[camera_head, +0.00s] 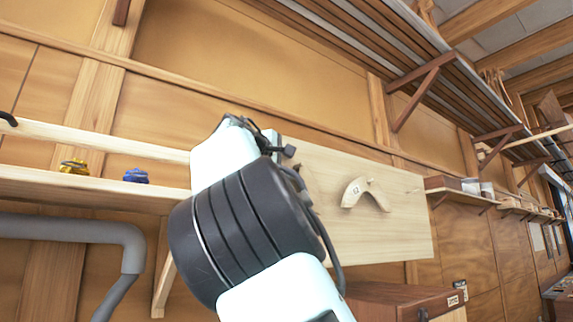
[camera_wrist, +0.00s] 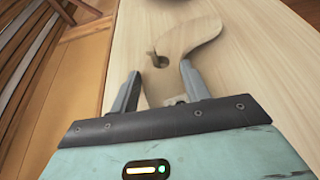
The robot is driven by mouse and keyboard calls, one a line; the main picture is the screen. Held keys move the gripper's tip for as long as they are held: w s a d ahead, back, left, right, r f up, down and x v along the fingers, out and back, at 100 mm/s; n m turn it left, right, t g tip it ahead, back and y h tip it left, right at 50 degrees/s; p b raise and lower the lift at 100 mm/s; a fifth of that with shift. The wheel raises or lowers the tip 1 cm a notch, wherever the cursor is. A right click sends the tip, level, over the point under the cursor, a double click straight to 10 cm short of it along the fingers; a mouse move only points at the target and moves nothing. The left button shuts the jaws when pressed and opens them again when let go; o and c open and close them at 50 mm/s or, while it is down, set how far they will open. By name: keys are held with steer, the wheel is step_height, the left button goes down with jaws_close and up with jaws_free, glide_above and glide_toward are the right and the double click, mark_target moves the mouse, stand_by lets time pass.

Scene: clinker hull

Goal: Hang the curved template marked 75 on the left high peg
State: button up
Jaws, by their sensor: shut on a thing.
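My gripper (camera_wrist: 161,74) is shut on a pale wooden curved template (camera_wrist: 193,38), which lies between its two fingers in the wrist view. The template has a dark round hole near the fingertips and its curved end reaches up and right. No number is readable on it; a small light patch low between the fingers is partly hidden. Behind it is a pale wooden board (camera_wrist: 255,60), also in the head view (camera_head: 330,235). In the head view my arm hides my gripper and the board's left part. Another curved template (camera_head: 358,190) hangs on the board; its small label is hard to read.
A shelf (camera_head: 90,188) at left holds a yellow object (camera_head: 74,166) and a blue object (camera_head: 136,176). A grey pipe (camera_head: 75,230) runs below it. A brown cabinet (camera_head: 395,298) stands under the board. A slatted rack on brackets (camera_head: 415,95) is overhead.

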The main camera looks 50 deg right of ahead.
steer(key=shift+w+f, duration=0.1)
steer(key=shift+f, duration=0.15)
steer(key=o, duration=1.4)
steer(key=shift+w, duration=0.1)
steer(key=shift+c, duration=0.2)
steer(key=shift+r, duration=0.1)
steer(key=shift+a, duration=0.1)
steer(key=s+a+b, duration=0.3)
steer(key=a+b, duration=0.2)
steer(key=a, duration=1.2)
steer(key=shift+r, duration=0.15)
